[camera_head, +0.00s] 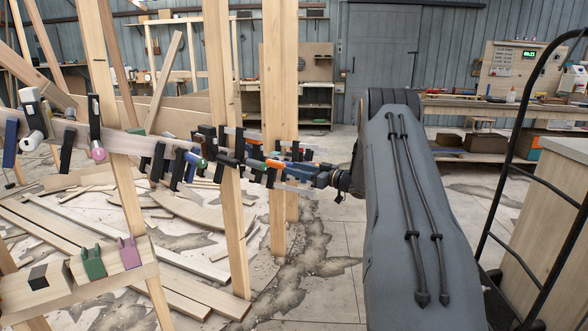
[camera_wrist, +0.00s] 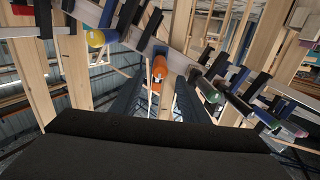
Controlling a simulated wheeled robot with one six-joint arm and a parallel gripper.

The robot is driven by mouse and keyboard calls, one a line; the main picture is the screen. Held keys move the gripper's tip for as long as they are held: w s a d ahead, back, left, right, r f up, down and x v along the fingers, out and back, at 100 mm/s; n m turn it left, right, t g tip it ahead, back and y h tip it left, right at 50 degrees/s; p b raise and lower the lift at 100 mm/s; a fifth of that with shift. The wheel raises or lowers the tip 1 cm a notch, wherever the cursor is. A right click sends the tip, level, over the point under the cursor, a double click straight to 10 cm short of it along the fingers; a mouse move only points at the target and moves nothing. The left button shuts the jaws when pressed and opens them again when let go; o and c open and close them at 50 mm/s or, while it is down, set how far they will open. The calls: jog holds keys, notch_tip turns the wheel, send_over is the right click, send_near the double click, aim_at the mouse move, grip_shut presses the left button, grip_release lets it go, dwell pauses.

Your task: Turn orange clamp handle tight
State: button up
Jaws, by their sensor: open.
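The orange clamp handle (camera_wrist: 158,68) shows near the middle of the wrist view, pointing toward my gripper. In the head view an orange handle (camera_head: 275,163) sits among the clamps on the curved stringer. My gripper (camera_wrist: 161,84) is open, with one dark finger on each side of the orange handle in the picture. I cannot tell whether either finger touches it. In the head view my gripper (camera_head: 318,178) is at the right end of the clamp row, small and partly hidden among dark clamp parts.
A yellow-ended blue clamp handle (camera_wrist: 95,38) is left of the orange one; a green handle (camera_wrist: 208,90) is to the right. Upright wooden posts (camera_head: 228,130) stand by the stringer. Loose planks (camera_head: 170,275) cover the floor at left. A cart (camera_head: 555,215) is at right.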

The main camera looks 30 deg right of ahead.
jog(key=p+v, duration=0.2)
jog(key=v, duration=0.3)
jog(key=shift+s+d, duration=0.15)
jog(key=shift+s, duration=0.1)
dwell(0.3)
jog(key=w+a+r+m+h+p, duration=0.2)
jog(key=w+a+r+m+h, duration=0.15)
jog(key=a+r+h, duration=0.2)
jog(key=s+a+r+m+g+h+p, duration=0.1)
jog(key=s+a+g+h+p, duration=0.2)
jog(key=a, duration=0.4)
jog(key=s+a+g+p, duration=0.1)
jog(key=s+a+g, duration=0.3)
jog(key=s, duration=1)
jog(key=s+a+g+p, duration=0.1)
jog(key=s+a+g, duration=0.3)
jog(key=s+a, duration=0.7)
jog(key=s+a+g+p, duration=0.1)
jog(key=s+a+g, duration=0.3)
jog(key=s, duration=1.5)
jog(key=a+m, duration=0.1)
jog(key=a, duration=0.2)
jog(key=shift+s+a+f+g, duration=0.2)
jog(key=shift+a+f+g, duration=0.1)
jog(key=shift+g, duration=0.1)
